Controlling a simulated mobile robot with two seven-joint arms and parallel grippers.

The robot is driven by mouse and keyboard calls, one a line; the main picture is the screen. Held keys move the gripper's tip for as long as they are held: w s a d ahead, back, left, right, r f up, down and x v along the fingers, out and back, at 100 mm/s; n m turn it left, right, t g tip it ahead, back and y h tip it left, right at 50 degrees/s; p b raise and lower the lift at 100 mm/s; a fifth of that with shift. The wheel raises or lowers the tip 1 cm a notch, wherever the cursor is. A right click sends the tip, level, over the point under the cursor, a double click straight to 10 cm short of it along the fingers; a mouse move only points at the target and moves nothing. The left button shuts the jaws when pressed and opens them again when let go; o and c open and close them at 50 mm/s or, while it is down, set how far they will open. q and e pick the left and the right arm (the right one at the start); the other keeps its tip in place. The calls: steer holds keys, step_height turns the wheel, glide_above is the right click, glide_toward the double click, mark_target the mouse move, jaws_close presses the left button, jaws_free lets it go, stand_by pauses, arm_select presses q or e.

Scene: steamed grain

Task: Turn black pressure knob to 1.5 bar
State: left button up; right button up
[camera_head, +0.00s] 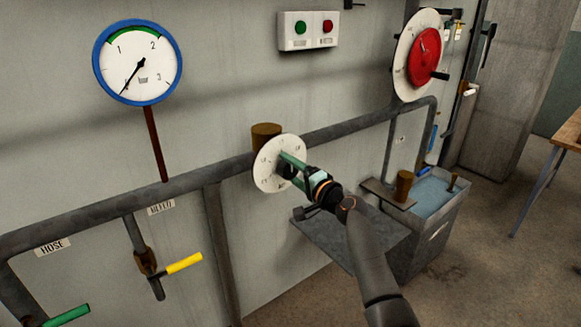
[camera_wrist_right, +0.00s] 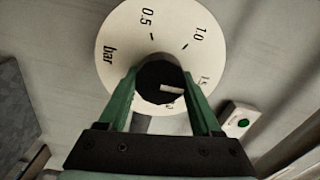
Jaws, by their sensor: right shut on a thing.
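The black pressure knob (camera_wrist_right: 153,74) sits at the centre of a round white dial (camera_wrist_right: 115,52) marked "bar", 0.5, 1.0 and a partly covered number that looks like 1.5. The knob's white pointer mark points right, roughly toward that partly covered number; exact alignment is hard to tell. My right gripper (camera_wrist_right: 158,84) is shut on the knob, one green finger on each side. In the head view the dial (camera_head: 267,176) is on the pipe, and my right gripper (camera_head: 291,168) hides the knob. My left gripper is not in view.
A blue-rimmed gauge (camera_head: 137,48) has its needle pointing lower left. A button box (camera_head: 308,30) and a red wheel on a white disc (camera_head: 424,57) are on the wall. Yellow (camera_head: 184,263) and green (camera_head: 67,315) handles are lower left. A water basin (camera_head: 430,195) stands right.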

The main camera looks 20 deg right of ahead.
steer(key=shift+f+m, duration=0.1)
steer(key=shift+m, duration=0.2)
steer(key=o, duration=1.4)
steer(key=v, duration=1.2)
steer(key=shift+s+p, duration=0.25)
steer(key=shift+p, duration=0.1)
